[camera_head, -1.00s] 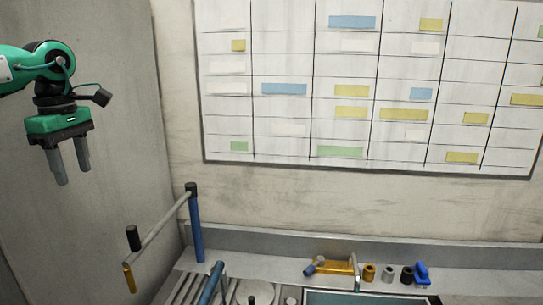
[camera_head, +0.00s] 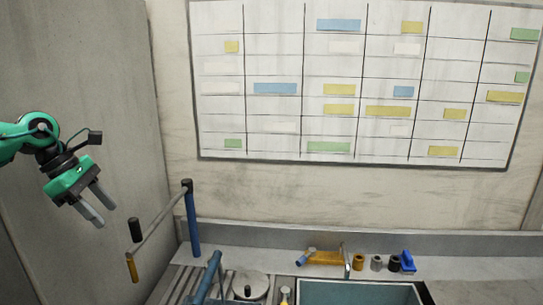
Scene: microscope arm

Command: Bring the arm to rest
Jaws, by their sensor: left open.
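An arm (camera_head: 160,220) stands at the left of the bench: a grey bar on a blue post (camera_head: 193,222) with a dark cap. The bar slants down and to the left from the post's top. At its outer end are a black knob (camera_head: 135,229) above and an orange-yellow cylinder (camera_head: 132,267) below. My left gripper (camera_head: 97,209) is at the left, above and left of the knob, apart from it. Its two grey fingers are spread and hold nothing, pointing down and to the right. My right gripper is not in view.
On the bench are a second blue post (camera_head: 208,278), a pale round plate (camera_head: 246,284), a teal-floored tray (camera_head: 360,292), an orange piece (camera_head: 322,257) and small dark cylinders with a blue item (camera_head: 408,260). A chart board (camera_head: 290,145) hangs on the back wall.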

